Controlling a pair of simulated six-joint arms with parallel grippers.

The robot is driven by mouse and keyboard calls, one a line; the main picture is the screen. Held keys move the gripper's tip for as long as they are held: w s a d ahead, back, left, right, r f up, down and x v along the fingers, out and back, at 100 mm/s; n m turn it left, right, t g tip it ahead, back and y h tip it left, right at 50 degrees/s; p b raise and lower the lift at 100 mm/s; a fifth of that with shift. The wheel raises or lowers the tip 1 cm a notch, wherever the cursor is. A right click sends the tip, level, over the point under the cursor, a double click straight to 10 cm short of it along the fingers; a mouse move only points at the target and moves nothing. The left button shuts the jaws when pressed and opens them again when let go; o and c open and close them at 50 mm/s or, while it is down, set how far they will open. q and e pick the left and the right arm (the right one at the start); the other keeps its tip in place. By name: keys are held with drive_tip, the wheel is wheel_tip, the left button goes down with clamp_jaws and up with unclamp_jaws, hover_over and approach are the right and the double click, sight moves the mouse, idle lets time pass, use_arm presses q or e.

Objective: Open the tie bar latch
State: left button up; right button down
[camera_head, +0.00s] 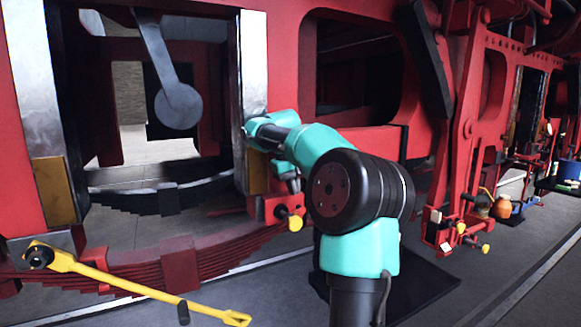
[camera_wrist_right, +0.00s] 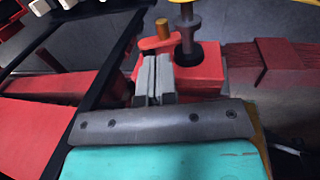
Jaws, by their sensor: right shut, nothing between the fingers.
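The likely tie bar latch is a small red block with a yellow-ended knob (camera_head: 291,218) at the foot of the bright metal guide, in the middle of the head view. In the right wrist view, a red block (camera_wrist_right: 205,72) carries a dark upright bolt and a red lug with an orange pin (camera_wrist_right: 162,28). My right gripper (camera_head: 291,184) points down just above the latch in the head view. Its grey fingers (camera_wrist_right: 154,72) are together and empty, close beside the red block; I cannot tell whether they touch it. My left gripper is not in view.
A yellow bar tool (camera_head: 130,283) with a forked end lies across the lower left. A red leaf spring (camera_head: 215,258) runs below the frame. A similar red fitting with yellow knobs (camera_head: 445,232) hangs at the right. Grey floor (camera_head: 480,290) is clear at lower right.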

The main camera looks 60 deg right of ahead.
wheel_tip(320, 180, up, 7)
hover_over(299, 215)
drive_tip(key=w+a, duration=0.2)
drive_tip(key=shift+s+a, duration=0.15)
drive_tip(key=shift+s, duration=0.05)
idle(0.3)
drive_tip(key=f, duration=0.4)
drive_tip(key=d+f, duration=0.1)
drive_tip(key=f, duration=0.4)
drive_tip(key=s+f, duration=0.1)
drive_tip(key=f, duration=0.3)
drive_tip(key=shift+d+f, duration=0.4)
drive_tip(key=shift+s, duration=0.1)
